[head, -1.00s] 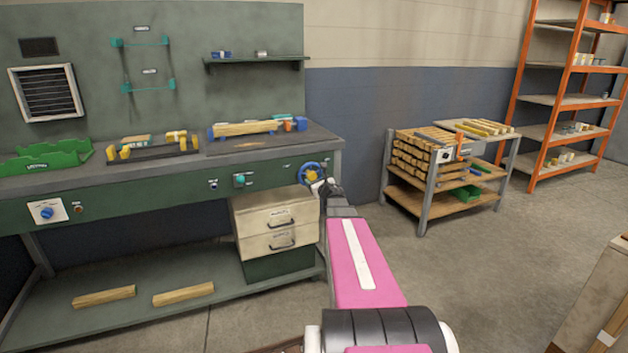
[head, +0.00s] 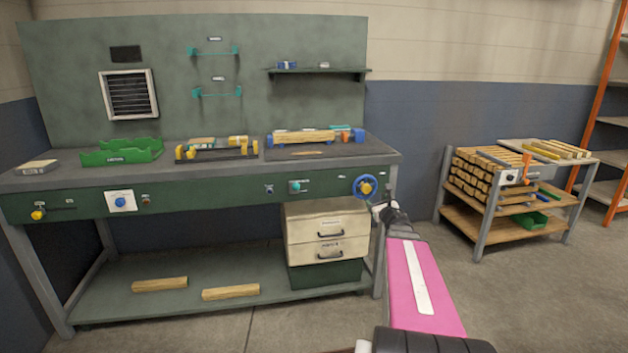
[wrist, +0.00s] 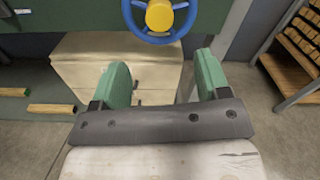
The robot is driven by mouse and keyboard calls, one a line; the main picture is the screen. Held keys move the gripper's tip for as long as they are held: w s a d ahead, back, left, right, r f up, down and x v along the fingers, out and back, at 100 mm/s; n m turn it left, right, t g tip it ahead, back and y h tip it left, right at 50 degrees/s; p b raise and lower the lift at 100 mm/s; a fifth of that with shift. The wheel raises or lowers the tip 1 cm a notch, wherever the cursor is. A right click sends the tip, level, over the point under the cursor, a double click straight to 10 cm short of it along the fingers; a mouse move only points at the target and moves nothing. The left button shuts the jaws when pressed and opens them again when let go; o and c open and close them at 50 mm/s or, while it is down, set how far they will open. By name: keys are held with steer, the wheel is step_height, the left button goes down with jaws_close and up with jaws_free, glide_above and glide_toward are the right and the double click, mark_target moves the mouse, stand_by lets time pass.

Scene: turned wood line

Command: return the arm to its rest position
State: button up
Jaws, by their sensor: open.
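My arm, pink with a white stripe, reaches forward at the lower right of the head view. My gripper (wrist: 163,82) shows in the wrist view as two green fingers set wide apart with nothing between them. In the head view the gripper end is small and dark near the bench's right front corner, and its fingers are hard to make out. A blue handwheel with a yellow hub (head: 365,188) is on the bench front just beyond it. The wheel also shows in the wrist view (wrist: 160,16), ahead of the fingers and apart from them.
The green workbench (head: 240,192) carries a green bin (head: 122,152) and wood pieces in holders (head: 218,149). White drawers (head: 326,236) sit beneath its right side. Two wood bars lie on the lower shelf. A cart of wood blanks (head: 480,217) stands right. Floor between is clear.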

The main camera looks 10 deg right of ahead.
steer(key=s+a+f+m+g+h, duration=0.2)
steer(key=s+a+f+m+g, duration=0.3)
steer(key=m, duration=0.8)
steer(key=s+a+f+m+g+h, duration=0.4)
steer(key=f+m, duration=0.4)
steer(key=m, duration=0.5)
steer(key=s+a+f+m+g+y, duration=0.2)
steer(key=s+a+m+g, duration=0.2)
steer(key=s+a+m, duration=0.2)
steer(key=s+a+f+m+g+y, duration=0.3)
steer(key=s+a+m+g, duration=0.2)
steer(key=a, duration=0.4)
steer(key=s+m, duration=0.1)
steer(key=s, duration=0.1)
steer(key=shift+s+f+m, duration=0.25)
steer(key=shift+s+m, duration=0.15)
